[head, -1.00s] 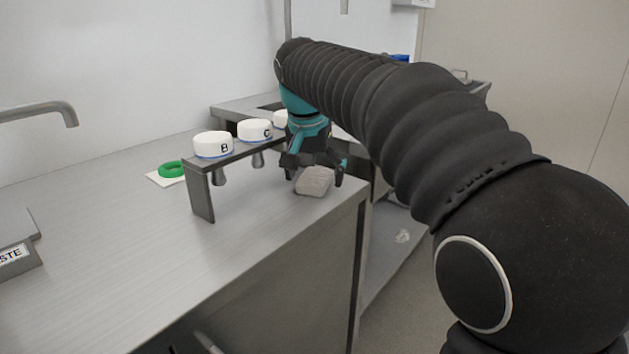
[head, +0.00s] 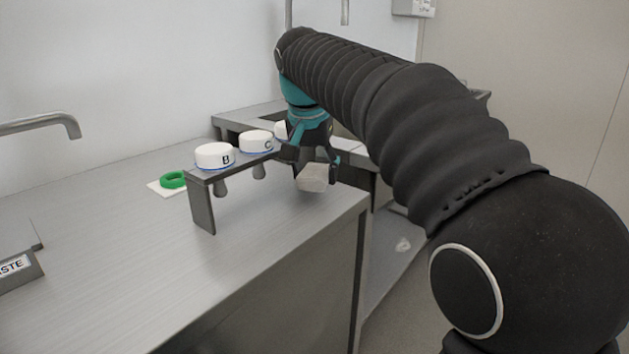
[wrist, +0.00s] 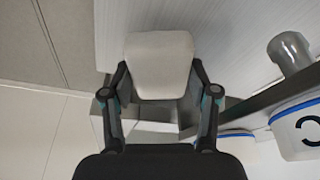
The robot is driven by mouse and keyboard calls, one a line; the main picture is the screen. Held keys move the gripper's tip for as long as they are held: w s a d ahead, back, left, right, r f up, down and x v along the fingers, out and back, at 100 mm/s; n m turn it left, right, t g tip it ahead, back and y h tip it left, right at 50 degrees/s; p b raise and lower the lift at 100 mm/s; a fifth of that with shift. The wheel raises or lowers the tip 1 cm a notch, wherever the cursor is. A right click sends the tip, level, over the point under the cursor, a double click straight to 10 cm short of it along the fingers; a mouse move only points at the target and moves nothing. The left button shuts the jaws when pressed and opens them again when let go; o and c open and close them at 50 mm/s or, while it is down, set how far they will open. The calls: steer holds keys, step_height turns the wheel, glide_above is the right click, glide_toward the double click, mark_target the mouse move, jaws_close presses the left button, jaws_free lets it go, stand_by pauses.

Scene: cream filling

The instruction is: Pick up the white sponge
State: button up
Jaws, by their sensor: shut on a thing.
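The white sponge (head: 313,177) is a small pale block near the counter's right end in the head view. My gripper (head: 317,172) points down and is shut on it, with a finger on either side. In the wrist view the sponge (wrist: 160,62) sits between the two fingers (wrist: 160,88) and looks pale and rounded at the corners. In the head view the sponge appears to be a little above the counter, though the gap below it is hard to judge.
A metal rack (head: 203,205) left of my gripper holds white-lidded dispensers, including B (head: 214,155) and C (head: 256,141). A green ring (head: 172,180) lies on a white card behind it. A tap (head: 45,124) is at left.

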steer(key=s+d+r, duration=0.5)
steer(key=d+r, duration=0.2)
steer(key=d, duration=0.3)
steer(key=shift+d+r, duration=0.35)
